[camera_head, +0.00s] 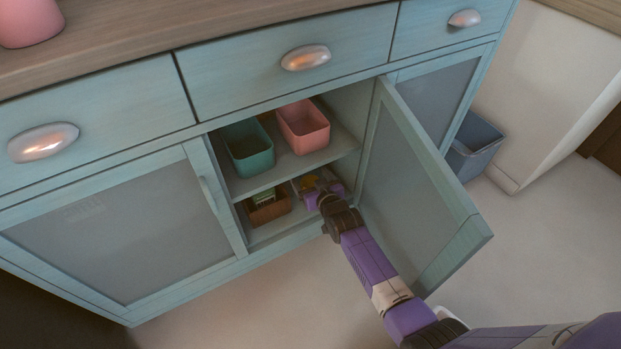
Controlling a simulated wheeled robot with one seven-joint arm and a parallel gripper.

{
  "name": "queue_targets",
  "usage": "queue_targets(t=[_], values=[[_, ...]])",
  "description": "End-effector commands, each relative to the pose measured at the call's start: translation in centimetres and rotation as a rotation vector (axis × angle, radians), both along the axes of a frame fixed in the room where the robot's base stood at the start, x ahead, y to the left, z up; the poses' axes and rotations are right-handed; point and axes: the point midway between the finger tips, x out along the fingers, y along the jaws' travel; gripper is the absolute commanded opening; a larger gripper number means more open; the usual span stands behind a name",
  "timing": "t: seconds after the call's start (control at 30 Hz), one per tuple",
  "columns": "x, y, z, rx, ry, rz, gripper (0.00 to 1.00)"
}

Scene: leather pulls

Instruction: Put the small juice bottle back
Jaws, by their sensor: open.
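My gripper (313,193) is open and reaches into the lower shelf of the open cabinet (232,184), at its right side. It is small in this view, and its fingertips are partly hard to make out. A small yellow-orange item (311,181) shows right at the gripper, in or beside a pale container. I cannot tell whether it is the small juice bottle, or whether the fingers touch it. No other thing in view can be made out as a juice bottle.
A teal bin (249,150) and a pink bin (304,128) stand on the upper shelf. A brown basket (268,212) with green items stands left of my gripper. The open door (420,185) stands close to the right of my arm. A grey bin (475,148) is beyond.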

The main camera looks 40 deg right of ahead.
Motion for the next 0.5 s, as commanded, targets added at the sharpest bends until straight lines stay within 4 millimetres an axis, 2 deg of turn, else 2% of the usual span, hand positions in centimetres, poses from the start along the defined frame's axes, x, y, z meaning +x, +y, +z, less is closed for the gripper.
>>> queue_targets(t=[0.5], values=[[-8.4, 3.7, 3.5, 0.001, 0.003, 0.000, 0.86]])
